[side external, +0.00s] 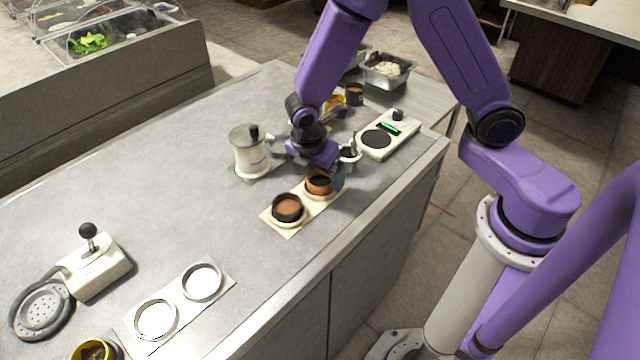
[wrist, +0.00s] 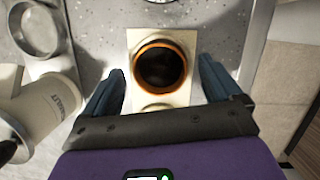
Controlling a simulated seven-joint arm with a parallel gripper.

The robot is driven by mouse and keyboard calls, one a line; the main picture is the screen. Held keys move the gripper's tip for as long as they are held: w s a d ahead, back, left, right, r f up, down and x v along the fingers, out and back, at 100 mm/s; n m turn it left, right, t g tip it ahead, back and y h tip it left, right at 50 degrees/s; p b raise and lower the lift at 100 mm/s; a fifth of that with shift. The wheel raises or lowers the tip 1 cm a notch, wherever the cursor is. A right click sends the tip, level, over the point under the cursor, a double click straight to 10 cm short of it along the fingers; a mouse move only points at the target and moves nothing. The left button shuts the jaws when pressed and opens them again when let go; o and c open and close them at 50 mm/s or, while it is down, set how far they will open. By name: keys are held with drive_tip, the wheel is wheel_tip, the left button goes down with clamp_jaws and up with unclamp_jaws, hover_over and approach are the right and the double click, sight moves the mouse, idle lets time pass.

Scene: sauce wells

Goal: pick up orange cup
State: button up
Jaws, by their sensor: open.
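The orange cup (side external: 319,184) stands upright in a cream two-well holder (side external: 272,222) on the grey counter. In the wrist view the orange cup (wrist: 162,44) shows an orange rim around a dark inside. My gripper (side external: 322,172) is low over the cup, partly hiding it in the side view. In the wrist view my gripper (wrist: 162,82) is open, with one blue finger on each side of the cup and visible gaps. A second cup, black with brown contents (side external: 287,207), stands in the same holder.
A white canister (side external: 250,155) stands close left of my gripper; it also shows in the wrist view (wrist: 45,108). A white scale (side external: 388,135) and metal pans (side external: 387,72) lie behind. An empty two-ring holder (side external: 180,298) sits in front. The counter's middle left is clear.

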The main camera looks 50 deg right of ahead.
drive_tip(key=shift+d+f, duration=0.1)
drive_tip(key=shift+f, duration=0.35)
drive_tip(key=c, duration=1.1)
drive_tip(key=shift+r, duration=0.1)
